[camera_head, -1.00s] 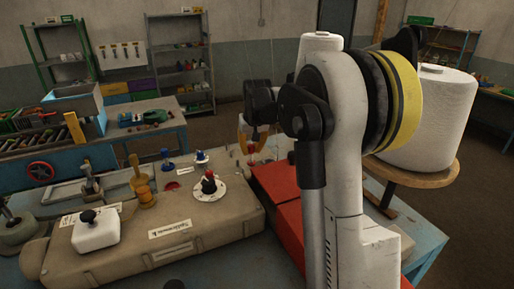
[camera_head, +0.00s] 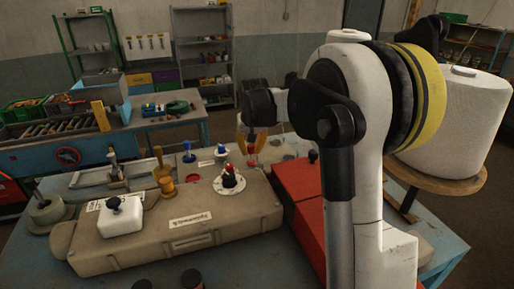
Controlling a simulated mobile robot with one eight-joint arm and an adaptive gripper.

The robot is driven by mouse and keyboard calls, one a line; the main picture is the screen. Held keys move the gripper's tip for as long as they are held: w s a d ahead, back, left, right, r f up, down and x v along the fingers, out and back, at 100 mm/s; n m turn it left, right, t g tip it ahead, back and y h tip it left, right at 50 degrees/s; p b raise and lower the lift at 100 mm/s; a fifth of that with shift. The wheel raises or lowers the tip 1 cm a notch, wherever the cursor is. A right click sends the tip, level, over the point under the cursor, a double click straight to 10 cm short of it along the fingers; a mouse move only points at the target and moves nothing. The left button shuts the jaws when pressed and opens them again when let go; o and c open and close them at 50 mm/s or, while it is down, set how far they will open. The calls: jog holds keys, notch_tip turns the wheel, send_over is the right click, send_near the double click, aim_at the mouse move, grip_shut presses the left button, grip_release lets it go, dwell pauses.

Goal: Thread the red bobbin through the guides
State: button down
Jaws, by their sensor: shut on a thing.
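My gripper (camera_head: 251,150), with orange fingers, points down above the far right part of the beige sewing machine bed. It is shut on the red bobbin (camera_head: 251,163), which is small and partly hidden between the fingers. A thin pale thread seems to run near the gripper, but its path is too fine to follow. A blue-topped post (camera_head: 188,151) and a blue-and-white post (camera_head: 221,152) stand left of the gripper on the machine. I cannot tell which parts are the guides. My arm covers much of the right side.
A white round dial with a red and black knob (camera_head: 229,181) sits just in front of the gripper. A yellow post (camera_head: 163,173) and a white block (camera_head: 120,217) stand further left. A red panel (camera_head: 297,185) lies right. A large white thread cone (camera_head: 458,122) stands behind my arm.

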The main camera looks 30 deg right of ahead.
jog(key=shift+w+a+p, duration=0.1)
jog(key=shift+w+a, duration=0.1)
jog(key=shift+a, duration=0.65)
jog(key=shift+w+a+p, duration=0.15)
jog(key=shift+a, duration=0.75)
jog(key=shift+w+a+p, duration=0.1)
jog(key=shift+w+a, duration=0.1)
jog(key=shift+a, duration=0.65)
jog(key=shift+w+a+b, duration=0.3)
jog(key=shift+w+a, duration=0.2)
jog(key=shift+a, duration=2)
jog(key=shift+w+a+b, duration=0.35)
jog(key=shift+w+a, duration=0.15)
jog(key=shift+a, duration=2)
jog(key=shift+w+a+b, duration=0.3)
jog(key=shift+w+a, duration=0.2)
jog(key=shift+a, duration=2)
jog(key=shift+f+b, duration=0.55)
jog(key=shift+f, duration=0.05)
jog(key=c, duration=1.3)
grip_release()
